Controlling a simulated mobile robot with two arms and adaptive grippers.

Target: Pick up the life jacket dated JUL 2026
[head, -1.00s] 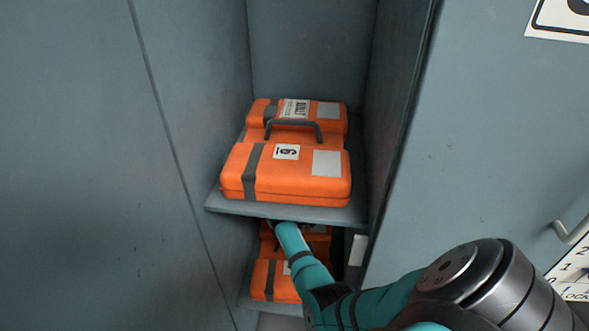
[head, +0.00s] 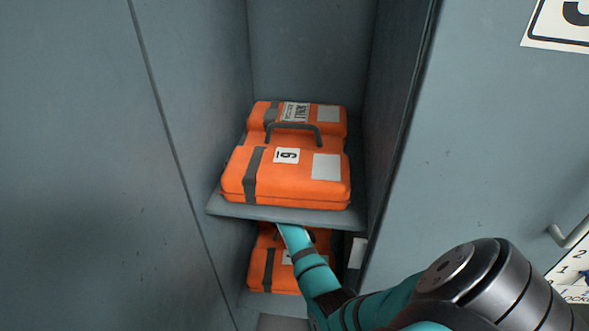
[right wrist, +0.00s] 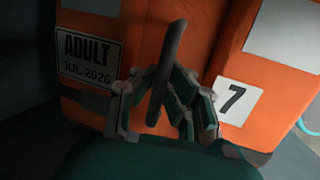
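The orange life jacket (right wrist: 190,45) in the right wrist view has a label reading ADULT JUL 2026 and a white square with the number 7. Its dark handle (right wrist: 172,42) runs between the fingers of my right gripper (right wrist: 163,78), which look closed on it. In the head view this life jacket (head: 261,268) is below the upper shelf, partly hidden by the shelf and my right arm. The gripper's fingers are hidden there. My left gripper is not in view.
Another orange life jacket (head: 285,180), numbered 9, lies on the upper shelf (head: 270,213) just above my right gripper. Narrow locker walls stand close on both sides. A grey locker door (head: 500,130) is at the right.

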